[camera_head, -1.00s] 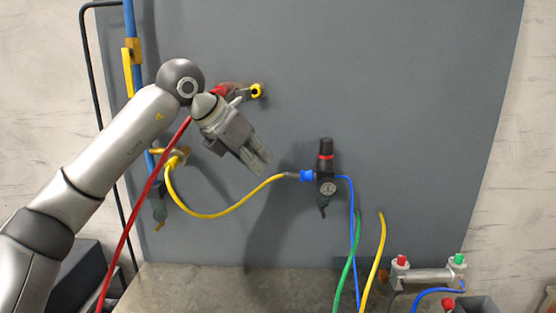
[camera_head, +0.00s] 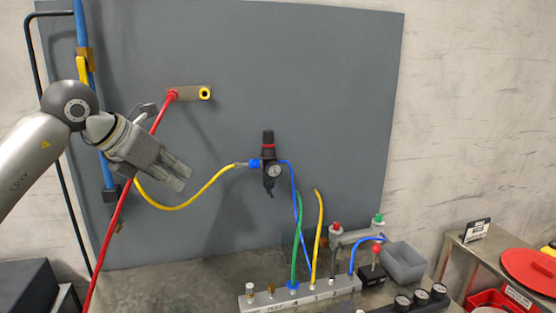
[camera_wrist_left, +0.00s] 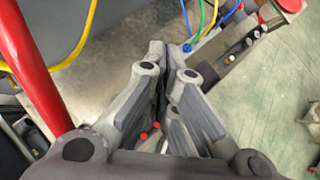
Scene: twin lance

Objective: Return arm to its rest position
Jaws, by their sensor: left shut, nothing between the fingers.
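My left arm comes in from the left in the head view, and my left gripper (camera_head: 184,179) is in front of the grey panel, at the left. Its fingers are together and empty, pointing down to the right. In the left wrist view the fingertips (camera_wrist_left: 170,48) also meet with nothing between them. The red hose (camera_head: 128,185) runs close by the gripper; I cannot tell whether they touch. It also shows at the left of the left wrist view (camera_wrist_left: 30,60). My right gripper is not in view.
The grey panel (camera_head: 330,80) carries a bracket (camera_head: 188,94) with a yellow ring, a black regulator (camera_head: 268,160) and a yellow hose (camera_head: 190,203). A manifold block (camera_head: 262,301) with hoses stands on the bench. A grey bin (camera_head: 402,262) and red lid (camera_head: 530,270) are at right.

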